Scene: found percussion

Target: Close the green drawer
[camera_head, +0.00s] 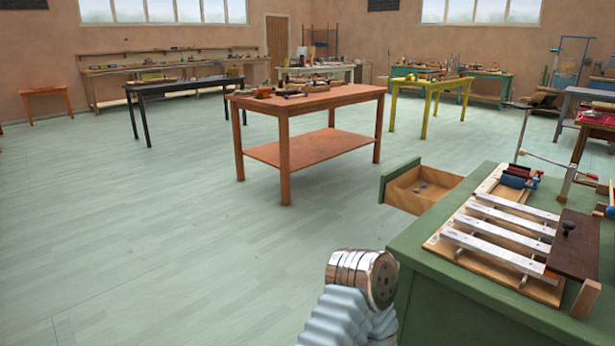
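The green drawer (400,178) stands open, sticking out to the left from the far part of the green bench (440,290). Its front panel is green and its inside is bare wood. A few small bluish items (421,186) lie on the drawer floor. A silver joint with a ribbed grey sleeve, part of one of my arms, shows at the bottom centre, left of the bench and nearer than the drawer. It is apart from the drawer in the picture. No gripper fingers show in this view.
Metal bars on a wooden frame (500,233) lie on the green bench, with a dark board (574,245) at their right. An orange-brown table (310,101) stands beyond the drawer. The pale green floor (150,240) left of the bench is clear.

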